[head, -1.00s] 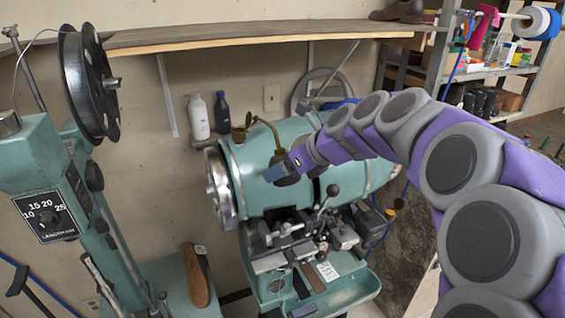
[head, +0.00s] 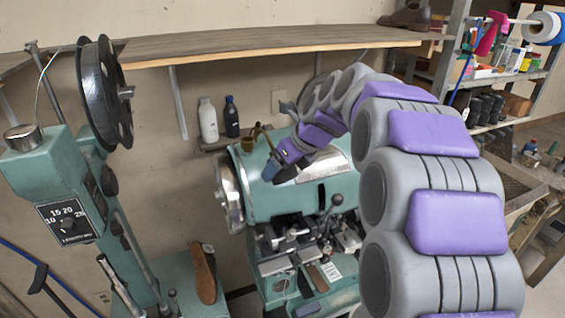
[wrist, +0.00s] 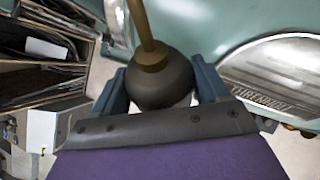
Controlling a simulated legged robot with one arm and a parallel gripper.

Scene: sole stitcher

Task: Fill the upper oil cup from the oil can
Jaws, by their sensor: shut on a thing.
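The oil can has a dark round body (wrist: 160,82) and a thin brass spout (wrist: 148,45). My gripper (wrist: 162,88) is shut on the can body, with one blue finger on each side. In the head view my gripper (head: 272,172) is above the left part of the green machine drum, and the can body is mostly hidden. The brass spout (head: 266,138) curves up and left from it. A small brass cup (head: 247,144), apparently the upper oil cup, stands at the drum's upper left. The spout tip appears just above and right of it; contact and oil level cannot be told.
The green stitching machine (head: 318,197) has levers and metal parts below the drum. White (head: 208,120) and dark (head: 231,117) bottles stand on a ledge behind it. A wooden shelf (head: 270,48) crosses above. A green post machine (head: 50,180) stands at left.

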